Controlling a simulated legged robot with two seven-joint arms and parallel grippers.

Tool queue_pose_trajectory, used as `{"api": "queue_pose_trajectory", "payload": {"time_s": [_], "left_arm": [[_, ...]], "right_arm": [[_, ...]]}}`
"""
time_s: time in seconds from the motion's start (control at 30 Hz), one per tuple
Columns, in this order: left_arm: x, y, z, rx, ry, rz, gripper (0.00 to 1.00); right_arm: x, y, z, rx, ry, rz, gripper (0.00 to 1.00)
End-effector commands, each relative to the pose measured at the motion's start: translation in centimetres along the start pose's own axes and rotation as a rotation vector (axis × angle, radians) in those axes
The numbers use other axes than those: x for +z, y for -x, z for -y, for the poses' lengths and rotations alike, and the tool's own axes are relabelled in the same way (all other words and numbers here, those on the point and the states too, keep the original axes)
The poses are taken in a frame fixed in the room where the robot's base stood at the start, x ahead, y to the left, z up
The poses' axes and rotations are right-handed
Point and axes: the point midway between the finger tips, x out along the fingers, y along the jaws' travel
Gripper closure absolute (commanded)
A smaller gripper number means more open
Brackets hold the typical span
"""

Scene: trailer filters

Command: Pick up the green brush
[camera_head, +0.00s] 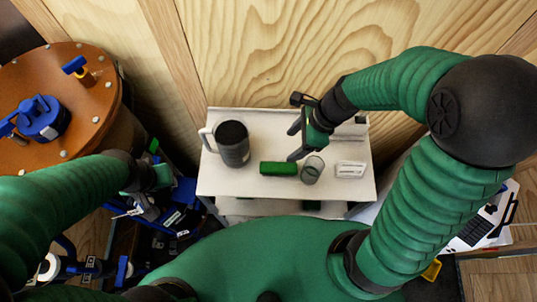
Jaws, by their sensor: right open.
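The green brush (278,168) shows as a green block lying on the white shelf top (225,186), left of a clear glass. My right gripper (293,143) reaches in from the right over the shelf. Its two dark fingers are apart and point left, just behind and slightly right of the brush in the picture. Nothing is seen between them. My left gripper (146,207) is low at the left, off the shelf, over dark and blue clutter. Its fingers blend with that clutter, so I cannot tell how they stand.
A dark grey mug (233,145) with a white handle stands left of the brush. The clear glass (312,170) stands close on its right, then a small white item (350,169). A wooden wall rises behind the shelf. An orange-brown drum (65,85) stands far left.

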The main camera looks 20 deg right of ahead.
Motion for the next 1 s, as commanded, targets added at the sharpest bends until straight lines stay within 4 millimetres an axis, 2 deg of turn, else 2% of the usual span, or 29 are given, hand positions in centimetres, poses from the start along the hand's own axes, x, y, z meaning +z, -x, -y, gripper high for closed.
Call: {"api": "queue_pose_trajectory", "payload": {"time_s": [0.03,0.2,0.33,0.53,0.77,1.0], "left_arm": [[0.2,-0.7,0.0,0.000,0.000,0.001,0.64],[0.5,-2.0,0.0,0.000,-0.001,0.001,0.64],[0.7,-2.8,0.0,0.000,-0.001,0.001,0.64],[0.8,-3.5,0.0,0.000,0.000,0.000,0.64],[1.2,-5.0,0.0,0.000,0.000,0.001,0.64],[1.2,-4.9,0.0,0.000,0.000,0.000,0.64]], "right_arm": [[-0.2,-1.6,-0.2,0.007,0.000,0.000,0.36],[0.0,-6.5,0.0,0.010,0.003,-0.005,0.36],[0.1,-9.5,0.1,0.009,0.003,-0.007,0.36],[0.2,-11.6,-0.2,0.006,0.006,-0.008,0.36],[-0.2,-15.5,-0.8,0.007,0.006,-0.007,0.36],[-0.1,-15.9,-0.6,0.003,0.006,-0.008,0.36]]}}
